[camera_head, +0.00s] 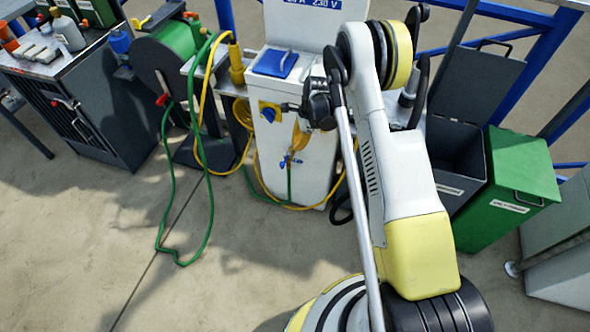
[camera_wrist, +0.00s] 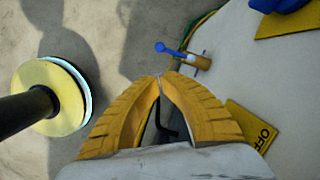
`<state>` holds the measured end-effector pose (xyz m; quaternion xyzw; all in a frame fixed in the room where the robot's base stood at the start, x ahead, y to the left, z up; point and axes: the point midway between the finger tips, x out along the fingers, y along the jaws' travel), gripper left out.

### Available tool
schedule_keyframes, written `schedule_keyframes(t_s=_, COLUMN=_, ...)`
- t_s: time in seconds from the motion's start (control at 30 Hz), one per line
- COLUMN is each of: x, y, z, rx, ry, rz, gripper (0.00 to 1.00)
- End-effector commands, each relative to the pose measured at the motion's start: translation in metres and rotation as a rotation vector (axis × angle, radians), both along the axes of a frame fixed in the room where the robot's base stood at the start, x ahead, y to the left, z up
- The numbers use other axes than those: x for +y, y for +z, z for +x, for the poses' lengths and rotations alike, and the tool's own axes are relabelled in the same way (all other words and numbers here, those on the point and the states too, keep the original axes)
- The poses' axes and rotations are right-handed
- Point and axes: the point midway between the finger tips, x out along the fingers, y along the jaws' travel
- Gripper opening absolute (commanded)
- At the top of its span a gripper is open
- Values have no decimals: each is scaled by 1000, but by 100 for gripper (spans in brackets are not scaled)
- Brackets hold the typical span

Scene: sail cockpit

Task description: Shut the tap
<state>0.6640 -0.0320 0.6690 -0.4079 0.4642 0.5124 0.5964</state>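The tap (camera_wrist: 198,61) is a small brass-coloured spout with a blue lever (camera_wrist: 172,49), on the side of a white pedestal (camera_wrist: 255,70). In the head view, the blue tap (camera_head: 290,161) is low on the front of the white pedestal (camera_head: 315,178). My gripper (camera_wrist: 159,78) has yellow ribbed fingers whose tips meet, with nothing seen between the tips. In the wrist view the tips are just below and left of the lever, apart from it in the picture. The lever points up and left there; how far away it is, I cannot tell.
A yellow plate marked OFF (camera_wrist: 252,125) is near my right finger. A green hose (camera_head: 205,200) and yellow cable (camera_head: 198,140) hang by a reel (camera_head: 165,65). A green bin (camera_head: 515,180) stands right. The floor in front is mostly clear.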

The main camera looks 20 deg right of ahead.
Motion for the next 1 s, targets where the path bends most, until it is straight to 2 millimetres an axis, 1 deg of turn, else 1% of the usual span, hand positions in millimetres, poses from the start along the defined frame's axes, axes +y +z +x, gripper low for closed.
schedule_keyframes(t_s=0.1, x=0, y=-8, z=-1, rx=10, ry=-16, rz=4, gripper=0)
schedule_keyframes(t_s=0.4, x=0, y=-8, z=-1, rx=10, ry=-17, rz=4, gripper=0)
schedule_keyframes(t_s=0.53, x=1, y=-15, z=0, rx=10, ry=-17, rz=4, gripper=0)
schedule_keyframes(t_s=0.67, x=5, y=-34, z=0, rx=10, ry=-16, rz=4, gripper=0)
schedule_keyframes(t_s=0.9, x=16, y=-78, z=2, rx=10, ry=-16, rz=4, gripper=0)
schedule_keyframes(t_s=1.0, x=19, y=-91, z=3, rx=10, ry=-16, rz=4, gripper=0)
